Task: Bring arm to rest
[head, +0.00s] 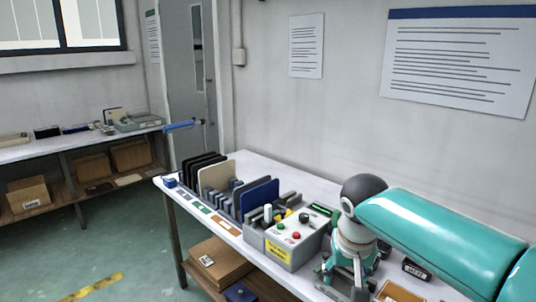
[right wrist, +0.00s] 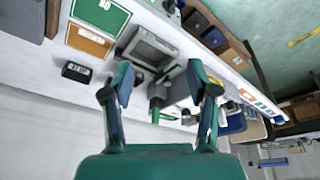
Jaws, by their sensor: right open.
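My right arm (head: 440,235) is teal with a dark joint and reaches in from the right over the white table (head: 262,166). My right gripper (head: 343,286) points down near the table's front edge, to the right of the grey control box (head: 294,244) with coloured buttons. In the right wrist view, its two fingers (right wrist: 160,82) are spread apart, and I see nothing held between them. A grey device (right wrist: 150,48) with a green part lies beyond the fingertips; the fingers partly hide it. My left gripper is not in view.
A rack holds upright panels, black, beige (head: 216,177) and blue (head: 259,197), left of the control box. Cardboard boxes (head: 218,262) sit on the shelf below. The table's back strip is clear.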

